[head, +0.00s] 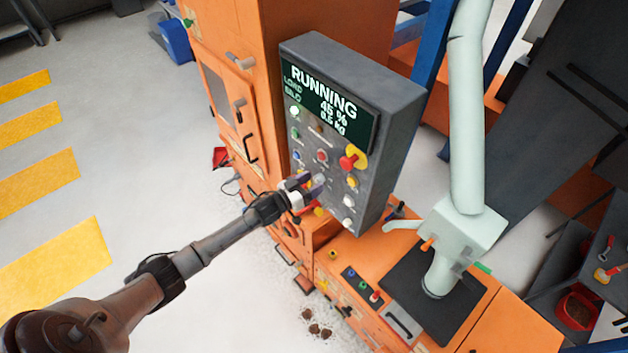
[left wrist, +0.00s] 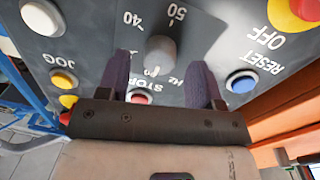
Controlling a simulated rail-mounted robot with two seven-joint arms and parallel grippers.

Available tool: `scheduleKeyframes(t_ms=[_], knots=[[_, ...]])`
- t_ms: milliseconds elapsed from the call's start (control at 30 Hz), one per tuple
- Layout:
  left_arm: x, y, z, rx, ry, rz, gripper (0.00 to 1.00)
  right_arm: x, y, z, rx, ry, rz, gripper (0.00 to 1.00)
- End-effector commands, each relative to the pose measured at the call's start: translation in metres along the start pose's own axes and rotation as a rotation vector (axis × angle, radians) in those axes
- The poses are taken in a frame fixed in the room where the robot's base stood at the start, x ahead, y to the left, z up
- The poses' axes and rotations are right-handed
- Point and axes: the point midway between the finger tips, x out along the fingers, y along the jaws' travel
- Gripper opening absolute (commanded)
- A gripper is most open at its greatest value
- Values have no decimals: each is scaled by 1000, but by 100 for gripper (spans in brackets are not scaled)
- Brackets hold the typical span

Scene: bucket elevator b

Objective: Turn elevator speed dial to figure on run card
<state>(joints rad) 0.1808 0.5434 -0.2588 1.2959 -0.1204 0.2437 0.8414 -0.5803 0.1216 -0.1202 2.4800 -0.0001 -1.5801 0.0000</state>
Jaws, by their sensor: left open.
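The speed dial (left wrist: 160,56) is a round grey knob on the grey control panel (head: 375,165), with "40", "50" and "Hz" printed around it in the left wrist view. My left gripper (head: 312,185) is at the lower part of the panel face. In the left wrist view the dark fingers of my left gripper (left wrist: 161,70) are apart, one on each side of the knob, with gaps visible; I cannot tell whether either touches it. In the head view the gripper largely hides the dial. I cannot make out a run card. My right gripper is out of view.
The panel screen (head: 330,105) reads RUNNING, 45 % and 0.5 kg. A red-and-yellow stop knob (head: 352,160) sits near the dial. A blue button (left wrist: 242,81) and a yellow JOG button (left wrist: 64,79) flank it. A pale green pipe (head: 468,110) stands at right.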

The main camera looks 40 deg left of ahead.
Motion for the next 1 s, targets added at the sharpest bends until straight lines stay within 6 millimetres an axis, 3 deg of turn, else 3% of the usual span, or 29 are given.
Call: scheduleKeyframes(t_ms=[200, 533, 1000], knots=[[11, 0, 0, -1, -1, 0, 60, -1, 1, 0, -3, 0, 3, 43], [12, 0, 0, -1, 0, 1, 60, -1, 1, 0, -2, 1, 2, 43], [12, 0, 0, 0, -1, 1, 15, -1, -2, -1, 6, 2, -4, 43]])
